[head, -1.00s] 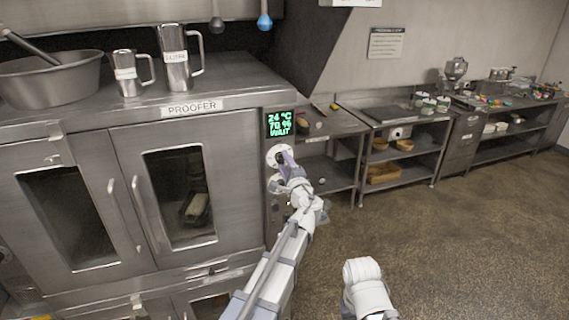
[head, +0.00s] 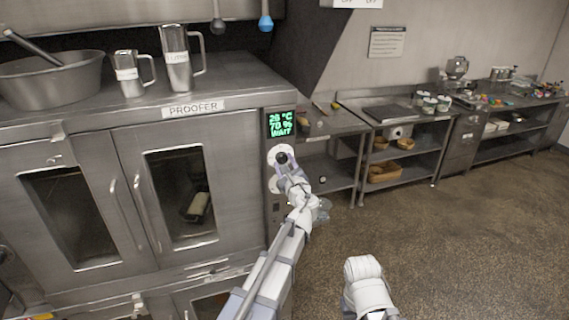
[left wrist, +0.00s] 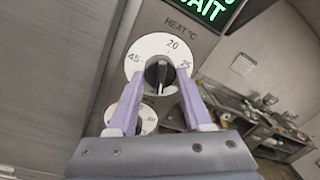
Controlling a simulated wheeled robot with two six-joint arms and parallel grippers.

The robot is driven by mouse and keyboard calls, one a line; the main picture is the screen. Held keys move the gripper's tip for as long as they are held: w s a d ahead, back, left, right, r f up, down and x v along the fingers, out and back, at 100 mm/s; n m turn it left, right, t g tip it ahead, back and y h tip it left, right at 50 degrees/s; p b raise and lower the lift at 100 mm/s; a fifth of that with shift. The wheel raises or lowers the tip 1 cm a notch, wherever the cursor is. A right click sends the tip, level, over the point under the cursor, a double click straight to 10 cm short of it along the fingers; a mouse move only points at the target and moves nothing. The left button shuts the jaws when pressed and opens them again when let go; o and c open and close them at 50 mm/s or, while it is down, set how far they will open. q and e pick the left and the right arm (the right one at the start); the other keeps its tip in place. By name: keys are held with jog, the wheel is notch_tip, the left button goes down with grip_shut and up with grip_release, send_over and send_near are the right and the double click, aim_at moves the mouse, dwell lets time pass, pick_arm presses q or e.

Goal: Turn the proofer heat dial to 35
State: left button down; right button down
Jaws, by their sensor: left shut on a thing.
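The heat dial (head: 282,157) is a white disc with a black knob on the proofer's control panel. In the left wrist view, the dial (left wrist: 137,72) shows 20 at top, 25 at right and 45 at left; the knob (left wrist: 158,72) has a pale mark at its lower end. The green display (head: 281,124) seems to read 28 °C, 70 %, WAIT. My left gripper (head: 285,170) is at the dial, its purple fingers (left wrist: 160,88) on either side of the knob, shut on it; actual finger contact is hard to see.
A second white dial (left wrist: 146,122) sits below, partly hidden by my gripper. The proofer (head: 190,107) has closed glass doors with handles left of the panel. Steel pitchers (head: 178,72) and a bowl (head: 45,85) stand on top. Shelving (head: 330,175) is right; open floor lies nearer.

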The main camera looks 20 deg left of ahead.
pick_arm(q)
jog(key=shift+m, duration=0.4)
jog(key=shift+c, duration=1.6)
grip_release()
jog(key=v, duration=0.8)
jog(key=shift+w+f, duration=0.1)
jog(key=shift+w, duration=0.05)
